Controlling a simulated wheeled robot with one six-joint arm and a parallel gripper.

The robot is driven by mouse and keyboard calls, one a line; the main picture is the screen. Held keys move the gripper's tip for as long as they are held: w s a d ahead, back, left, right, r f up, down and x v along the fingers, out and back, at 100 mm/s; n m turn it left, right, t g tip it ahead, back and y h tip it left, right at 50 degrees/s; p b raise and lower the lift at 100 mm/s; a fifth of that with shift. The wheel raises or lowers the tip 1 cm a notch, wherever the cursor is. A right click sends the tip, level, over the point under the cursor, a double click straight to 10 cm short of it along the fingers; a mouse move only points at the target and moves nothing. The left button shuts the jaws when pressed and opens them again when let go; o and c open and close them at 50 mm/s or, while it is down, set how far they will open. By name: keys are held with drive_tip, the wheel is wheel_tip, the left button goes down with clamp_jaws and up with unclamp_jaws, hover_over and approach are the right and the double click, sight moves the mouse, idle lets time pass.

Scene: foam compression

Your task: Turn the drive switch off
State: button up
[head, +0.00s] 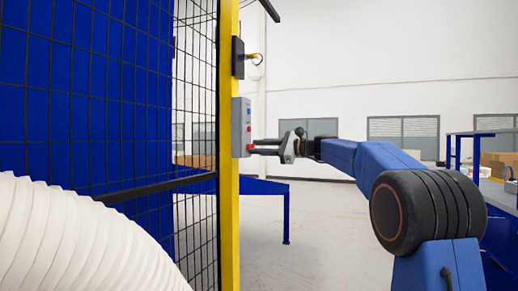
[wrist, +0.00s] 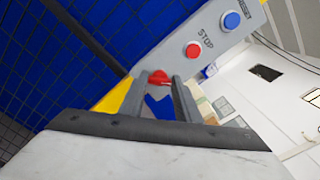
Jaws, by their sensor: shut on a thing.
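A grey control box (head: 241,128) is mounted on the yellow post. In the wrist view its face (wrist: 214,42) carries a blue button (wrist: 231,20) and a red button (wrist: 193,50) beside the word STOP. A red switch knob (wrist: 158,76) sits at the box's lower end; I take it for the drive switch. My gripper (head: 256,147) reaches the box from the right, level with its lower end. In the wrist view its two fingers (wrist: 159,83) stand on either side of the red knob, shut on it. The knob's markings and exact angle are hidden.
The yellow post (head: 229,220) borders a black mesh fence (head: 110,100) with blue panels behind. A white ribbed hose (head: 80,240) fills the lower left. A blue table (head: 262,187) stands behind the post. Open floor (head: 330,220) lies under my arm.

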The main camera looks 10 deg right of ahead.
drive_tip(key=shift+s+f+n, duration=0.1)
drive_tip(key=shift+n, duration=2.35)
drive_tip(key=shift+f+n, duration=0.1)
drive_tip(key=shift+n, duration=2.35)
drive_tip(key=o, duration=1)
drive_tip(key=shift+o, duration=0.2)
drive_tip(key=v, duration=1.7)
drive_tip(key=shift+d, duration=0.15)
drive_tip(key=shift+s+r, duration=0.1)
